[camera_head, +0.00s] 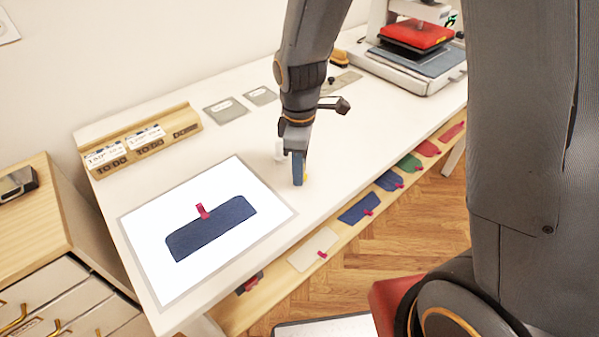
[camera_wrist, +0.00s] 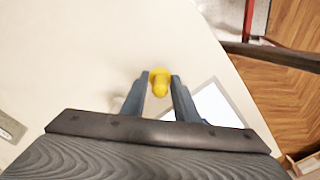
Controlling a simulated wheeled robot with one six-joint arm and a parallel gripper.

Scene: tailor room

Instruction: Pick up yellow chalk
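The yellow chalk (camera_wrist: 160,82) stands on the white table between the tips of my gripper (camera_wrist: 159,78) in the wrist view. My gripper's dark blue fingers are on both sides of it, with a small gap visible on its left side. Contact on its right side is hard to judge. In the head view my gripper (camera_head: 299,180) points down close to the tabletop, and only a sliver of the yellow chalk (camera_head: 304,174) shows beside the fingers, which hide the rest.
A small whitish object (camera_head: 280,151) stands just behind my gripper. A white sheet with a blue fabric piece (camera_head: 211,229) lies front left. A wooden card holder (camera_head: 138,142) is at back left, a red-topped press (camera_head: 416,36) at back right. Colored swatches line the shelf below.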

